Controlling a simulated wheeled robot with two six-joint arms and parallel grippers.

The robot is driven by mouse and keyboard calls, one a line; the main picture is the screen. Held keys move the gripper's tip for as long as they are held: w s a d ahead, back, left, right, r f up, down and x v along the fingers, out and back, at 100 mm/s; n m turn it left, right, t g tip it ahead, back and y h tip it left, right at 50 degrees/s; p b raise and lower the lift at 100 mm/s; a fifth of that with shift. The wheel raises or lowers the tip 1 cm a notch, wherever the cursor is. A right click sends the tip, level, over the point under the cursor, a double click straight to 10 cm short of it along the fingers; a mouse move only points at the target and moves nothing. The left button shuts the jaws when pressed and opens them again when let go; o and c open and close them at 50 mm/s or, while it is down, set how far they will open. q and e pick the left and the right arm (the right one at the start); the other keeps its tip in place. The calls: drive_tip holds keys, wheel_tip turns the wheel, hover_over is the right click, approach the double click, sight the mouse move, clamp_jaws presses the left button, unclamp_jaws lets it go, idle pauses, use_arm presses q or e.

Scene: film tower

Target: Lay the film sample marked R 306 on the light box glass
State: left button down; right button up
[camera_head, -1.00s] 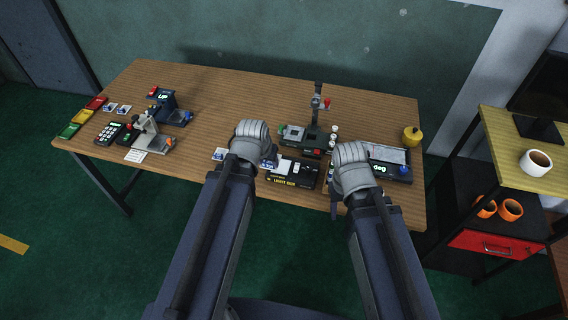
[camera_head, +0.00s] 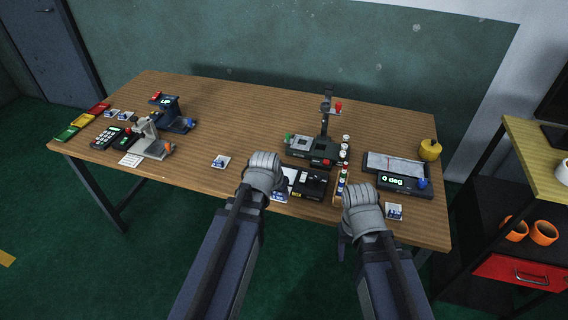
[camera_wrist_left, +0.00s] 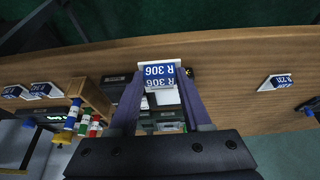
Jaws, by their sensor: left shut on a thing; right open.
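My left gripper (camera_head: 275,188) is shut on a small white-and-blue film sample marked R 306 (camera_wrist_left: 158,75), which sits between its fingertips in the left wrist view. In the head view the sample (camera_head: 280,197) shows at the near left corner of the light box (camera_head: 312,186). The light box is black with a pale glass, partly hidden by my left gripper. I cannot tell whether the sample touches it. My right gripper (camera_head: 345,238) is open and empty at the table's near edge, right of the light box.
Other samples lie at left (camera_head: 220,162) and right (camera_head: 394,211); one in the wrist view reads R 231 (camera_wrist_left: 275,82). A rack of small bottles (camera_head: 342,182), a dark stand device (camera_head: 315,148) and a "0 deg" device (camera_head: 396,165) stand close by. The table's back middle is clear.

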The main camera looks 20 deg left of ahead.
use_arm(q)
drive_tip(key=w+a+r+p, duration=0.1)
drive_tip(key=w+r+p, duration=0.25)
drive_tip(key=w, duration=0.75)
wheel_tip(320, 180, down, 6)
drive_tip(key=b, duration=0.6)
drive_tip(key=shift+s+r, duration=0.1)
drive_tip(key=shift+r, duration=0.1)
drive_tip(key=shift+f+b, duration=0.3)
drive_tip(key=shift+b, duration=0.15)
idle(0.4)
unclamp_jaws()
idle(0.5)
drive_tip(key=shift+r, duration=0.15)
